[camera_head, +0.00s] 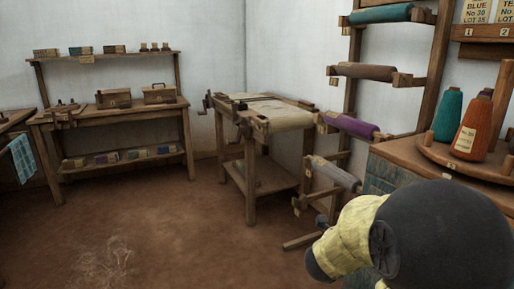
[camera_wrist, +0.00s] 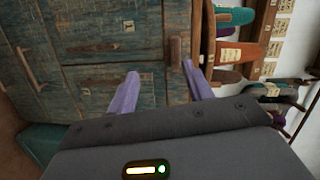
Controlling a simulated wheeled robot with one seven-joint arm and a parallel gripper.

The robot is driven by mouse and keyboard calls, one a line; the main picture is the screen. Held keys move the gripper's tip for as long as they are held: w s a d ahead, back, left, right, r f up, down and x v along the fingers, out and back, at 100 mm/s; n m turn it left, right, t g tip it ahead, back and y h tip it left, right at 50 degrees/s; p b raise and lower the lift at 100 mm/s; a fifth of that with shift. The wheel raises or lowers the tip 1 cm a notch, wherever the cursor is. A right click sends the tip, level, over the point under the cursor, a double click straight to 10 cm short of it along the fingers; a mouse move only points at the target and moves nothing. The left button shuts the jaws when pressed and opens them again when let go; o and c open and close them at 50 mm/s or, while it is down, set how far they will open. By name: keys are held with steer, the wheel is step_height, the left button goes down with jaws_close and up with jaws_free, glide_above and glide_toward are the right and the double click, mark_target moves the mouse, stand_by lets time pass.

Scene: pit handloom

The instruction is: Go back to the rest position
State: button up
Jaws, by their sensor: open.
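My gripper (camera_wrist: 160,70) shows in the wrist view with its two pale purple fingers spread apart and nothing between them. Behind the fingers is a worn blue-green wooden cabinet (camera_wrist: 85,75) with drawers and handles, which appears tilted in this view. I cannot tell how far the fingertips are from the cabinet front. In the head view, my arm (camera_head: 440,235), dark grey with a yellow cover, fills the lower right, in front of the cabinet (camera_head: 382,176). The gripper fingers cannot be made out there.
Teal (camera_head: 448,115) and orange (camera_head: 473,130) yarn cones stand on a round wooden stand (camera_head: 440,157) at right. A rack (camera_head: 440,60) holds cloth rolls, including a purple one (camera_head: 352,127). A wooden table (camera_head: 250,140) and a workbench (camera_head: 115,112) stand farther back. The brown floor (camera_head: 180,230) is open at left.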

steer(key=a+f+n+y+p, duration=0.2)
steer(key=a+f+n+y, duration=0.6)
steer(key=a+n+y, duration=0.7)
steer(key=s+f+n+g+h+p, duration=0.1)
steer(key=s+f+n+g, duration=0.2)
steer(key=s+n, duration=0.35)
steer(key=s+f+n+g, duration=0.35)
steer(key=s+n, duration=0.25)
steer(key=s, duration=0.2)
step_height(320, 180, up, 39)
steer(key=p, duration=3.8)
steer(key=shift+s+a, duration=0.25)
steer(key=shift+a, duration=0.15)
steer(key=shift+f+g, duration=0.1)
steer(key=shift+g, duration=0.15)
